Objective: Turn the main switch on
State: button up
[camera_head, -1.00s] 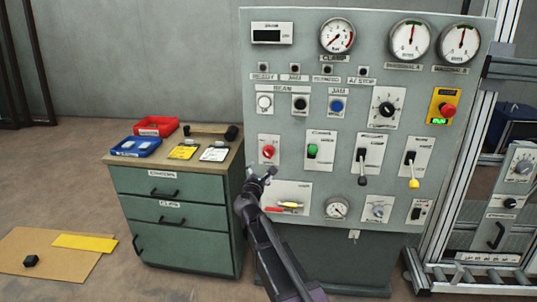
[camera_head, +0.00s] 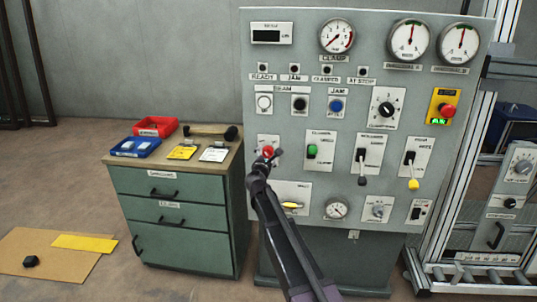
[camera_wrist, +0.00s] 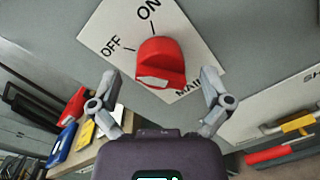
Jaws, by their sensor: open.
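The main switch is a red knob (camera_wrist: 160,60) on a white plate (camera_wrist: 98,28) marked OFF and ON on the grey panel. In the wrist view the knob sits between my fingertips, with clear gaps on both sides. Whether the knob points at OFF or ON is hard to tell. In the head view the red knob (camera_head: 268,151) is partly covered by my gripper (camera_head: 269,160). My gripper also shows in the wrist view (camera_wrist: 158,78), with its two fingers spread and nothing held.
Right of the switch is a green knob (camera_head: 312,151) and a black lever (camera_head: 362,168). Below is a plate with a yellow handle (camera_head: 292,206). A green drawer cabinet (camera_head: 180,222) with trays stands to the left.

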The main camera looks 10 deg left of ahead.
jog(key=shift+w, duration=0.7)
jog(key=c, duration=1.1)
jog(key=shift+d, duration=0.35)
jog(key=shift+c, duration=0.2)
jog(key=shift+a, duration=0.3)
jog(key=shift+m, duration=0.4)
jog(key=m, duration=0.7)
jog(key=m+p, duration=0.1)
jog(key=m, duration=0.2)
jog(key=shift+w+m+g+y, duration=0.1)
jog(key=shift+m+g+y, duration=0.2)
